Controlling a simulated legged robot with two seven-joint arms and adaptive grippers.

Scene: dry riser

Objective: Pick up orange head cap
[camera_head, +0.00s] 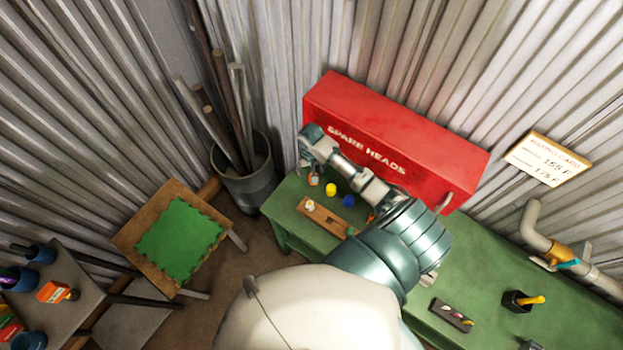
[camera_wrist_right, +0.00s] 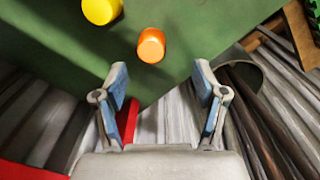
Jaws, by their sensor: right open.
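The orange head cap (camera_head: 313,179) is on the green bench near its far left corner, partly behind my right gripper (camera_head: 307,165). In the right wrist view the orange cap (camera_wrist_right: 151,45) sits on the green surface, just beyond the fingertips and roughly between their lines. My right gripper (camera_wrist_right: 159,82) is open and empty, its two blue-padded fingers apart from the cap. My left gripper is not in view.
A yellow cap (camera_head: 331,189) and a blue cap (camera_head: 348,201) stand close to the orange one. A wooden block (camera_head: 325,216) lies in front. The red SPARE HEADS box (camera_head: 400,140) rises behind. A bin of poles (camera_head: 245,175) stands left of the green bench (camera_head: 560,315).

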